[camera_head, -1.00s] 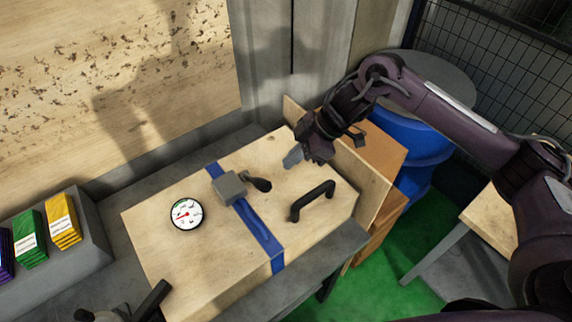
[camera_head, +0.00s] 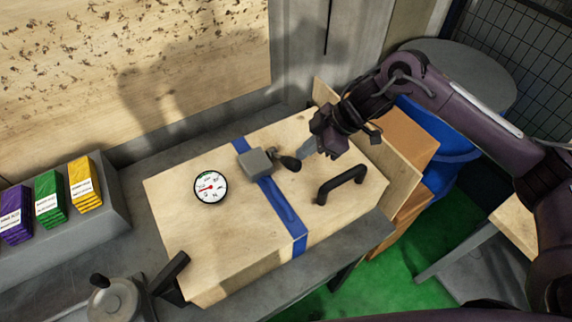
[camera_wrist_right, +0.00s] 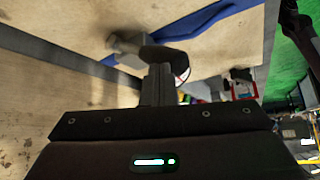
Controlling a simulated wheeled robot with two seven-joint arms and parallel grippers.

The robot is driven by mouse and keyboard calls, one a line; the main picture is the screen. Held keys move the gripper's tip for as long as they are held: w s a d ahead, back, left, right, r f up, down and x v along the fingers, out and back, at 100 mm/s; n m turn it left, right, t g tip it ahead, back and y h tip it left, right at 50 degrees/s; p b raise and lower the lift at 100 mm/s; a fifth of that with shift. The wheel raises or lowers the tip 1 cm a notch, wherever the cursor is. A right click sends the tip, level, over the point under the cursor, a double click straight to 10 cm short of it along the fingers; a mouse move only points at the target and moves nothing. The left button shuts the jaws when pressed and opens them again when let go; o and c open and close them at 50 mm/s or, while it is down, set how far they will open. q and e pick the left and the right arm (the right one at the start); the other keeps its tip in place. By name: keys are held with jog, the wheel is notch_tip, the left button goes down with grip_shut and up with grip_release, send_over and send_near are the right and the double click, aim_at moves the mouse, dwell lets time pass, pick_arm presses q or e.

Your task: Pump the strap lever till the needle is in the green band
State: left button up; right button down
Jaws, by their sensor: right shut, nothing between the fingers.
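The strap lever, with a dark knob (camera_head: 290,163), sticks out to the right from a grey ratchet block (camera_head: 256,162) on the blue strap (camera_head: 283,205) across a wooden crate (camera_head: 222,255). The round white gauge (camera_head: 210,187) is left of the strap; its red needle points roughly left, and its position against the green band is too small to tell. My right gripper (camera_head: 308,148) is shut and empty, its fingertips just right of the knob. In the right wrist view the fingers (camera_wrist_right: 157,84) overlap the knob (camera_wrist_right: 167,57); contact is unclear. My left gripper is not in view.
A black handle (camera_head: 341,184) stands on the crate right of the strap. Another black handle (camera_head: 170,275) is at its left end. A handwheel (camera_head: 117,299) is at lower left. Purple, green and yellow packs (camera_head: 50,197) sit at left.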

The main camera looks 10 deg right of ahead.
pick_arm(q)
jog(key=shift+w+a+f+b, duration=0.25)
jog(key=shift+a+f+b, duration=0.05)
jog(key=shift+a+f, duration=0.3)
pick_arm(e)
jog(key=shift+x, duration=0.8)
jog(key=shift+s, duration=0.2)
jog(key=shift+f, duration=0.15)
